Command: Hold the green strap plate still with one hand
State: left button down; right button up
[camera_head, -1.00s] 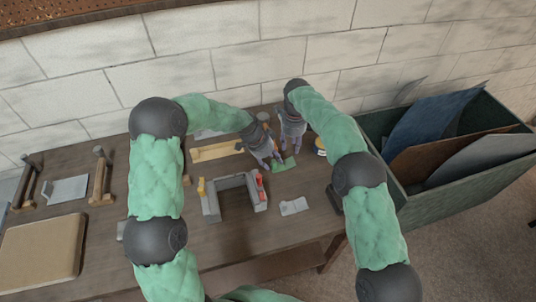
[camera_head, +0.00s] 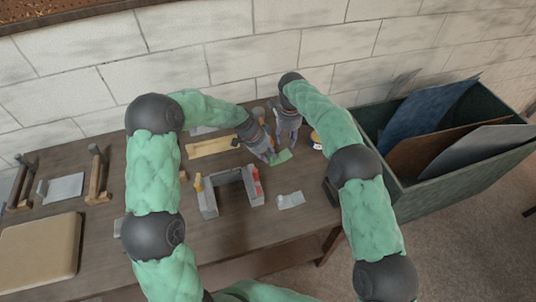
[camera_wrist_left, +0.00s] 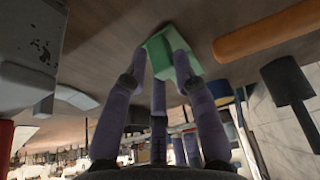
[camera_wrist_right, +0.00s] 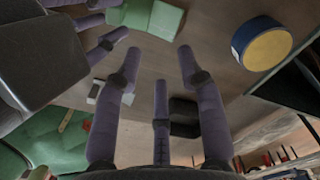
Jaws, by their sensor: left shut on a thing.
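The green strap plate (camera_head: 281,158) is a small flat green piece at the far side of the bench, right of centre in the head view. My left gripper (camera_head: 270,156) is shut on it; in the left wrist view the plate (camera_wrist_left: 160,52) sits between the fingertips. In the right wrist view the plate (camera_wrist_right: 147,15) shows at the top, with my left fingers beside it. My right gripper (camera_wrist_right: 157,56) has its fingers spread with nothing between them, close to the plate but apart from it. Part of the plate is hidden by the left fingers.
A grey U-shaped frame (camera_head: 230,203) with red and yellow parts stands in front of the plate. A pale bracket (camera_head: 290,200) lies right of it. A wooden strip (camera_head: 212,146) lies behind. A blue and yellow roll (camera_wrist_right: 262,43) is near my right gripper. A green bin (camera_head: 455,178) stands right.

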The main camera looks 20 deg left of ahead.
jog(key=shift+n, duration=0.3)
grip_shut()
jog(key=shift+w+d+f+n+t+y, duration=0.25)
jog(key=shift+f+n+y, duration=0.65)
jog(key=shift+n, duration=4.25)
jog(key=shift+w+d+f+n+t+y, duration=0.1)
jog(key=shift+w+f+n+t+y, duration=0.7)
jog(key=shift+n, duration=4.3)
jog(key=shift+s+d+f+n+g+y, duration=0.25)
jog(key=shift+f+n, duration=1.2)
jog(key=shift+n, duration=3.7)
jog(key=shift+a, duration=0.15)
